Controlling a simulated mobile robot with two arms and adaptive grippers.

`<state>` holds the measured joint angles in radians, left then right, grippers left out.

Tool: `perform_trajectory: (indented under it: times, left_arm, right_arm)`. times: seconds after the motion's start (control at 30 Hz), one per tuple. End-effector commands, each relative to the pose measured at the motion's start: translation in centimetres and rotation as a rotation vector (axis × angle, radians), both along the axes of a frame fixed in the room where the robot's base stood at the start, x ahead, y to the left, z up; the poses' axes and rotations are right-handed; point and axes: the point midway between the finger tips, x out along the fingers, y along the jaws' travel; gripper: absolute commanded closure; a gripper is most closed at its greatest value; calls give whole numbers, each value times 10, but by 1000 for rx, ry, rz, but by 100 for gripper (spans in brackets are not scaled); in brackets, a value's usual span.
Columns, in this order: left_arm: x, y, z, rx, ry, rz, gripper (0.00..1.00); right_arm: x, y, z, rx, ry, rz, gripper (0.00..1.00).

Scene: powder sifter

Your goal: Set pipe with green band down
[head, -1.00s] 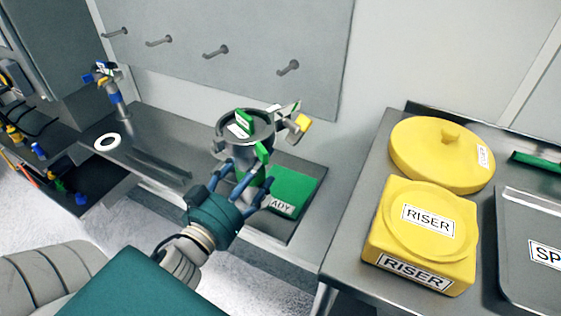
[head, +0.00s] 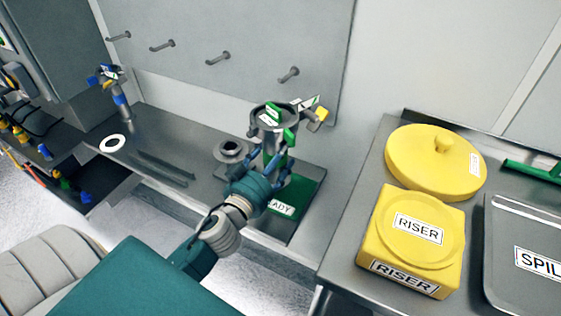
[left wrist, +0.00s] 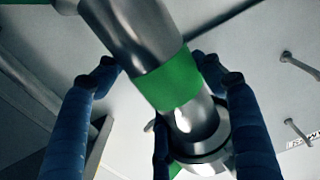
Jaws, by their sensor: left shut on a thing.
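The grey metal pipe (head: 270,137) stands roughly upright in my left gripper (head: 268,170), over the green pad (head: 308,190), whose label partly reads "ADY". Green clips and a yellow-ended clamp sit at its top flange. In the left wrist view the pipe's green band (left wrist: 170,80) lies between the blue fingers of my left gripper (left wrist: 158,75), which are closed around the pipe. The fingers and hand hide the pipe's lower end in the head view, so I cannot tell whether it touches the pad. My right gripper is not in view.
A grey flanged piece (head: 231,150) stands on the bench just left of the pipe. A white ring (head: 113,143) and a blue-banded pipe (head: 121,100) are farther left. Pegs (head: 289,75) stick out of the back panel. A yellow riser (head: 412,240) and lid (head: 435,160) stand right.

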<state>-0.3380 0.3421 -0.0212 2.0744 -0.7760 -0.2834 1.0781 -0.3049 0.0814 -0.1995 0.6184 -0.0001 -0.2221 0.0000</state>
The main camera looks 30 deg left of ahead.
Motion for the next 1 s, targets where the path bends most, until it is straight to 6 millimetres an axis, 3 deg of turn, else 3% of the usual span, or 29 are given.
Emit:
perform_trajectory:
  times: [0.13, 0.33, 0.83, 0.87, 0.93, 1.0]
  left_arm:
    - [0, 0, -5, 1, -7, -1, 89]
    - [0, -1, -33, 0, -5, -1, 89]
    - [4, 0, -41, 3, -8, -3, 89]
    - [3, 0, -45, 1, 0, -1, 29]
    - [3, 0, -44, 1, 0, -1, 15]
    - [3, 0, -44, 1, 0, -1, 13]
  right_arm:
    - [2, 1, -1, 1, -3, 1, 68]
    - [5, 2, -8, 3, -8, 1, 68]
    - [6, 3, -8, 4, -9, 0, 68]
    - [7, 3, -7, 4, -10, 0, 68]
    - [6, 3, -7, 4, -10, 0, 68]
    - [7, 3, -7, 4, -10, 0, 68]
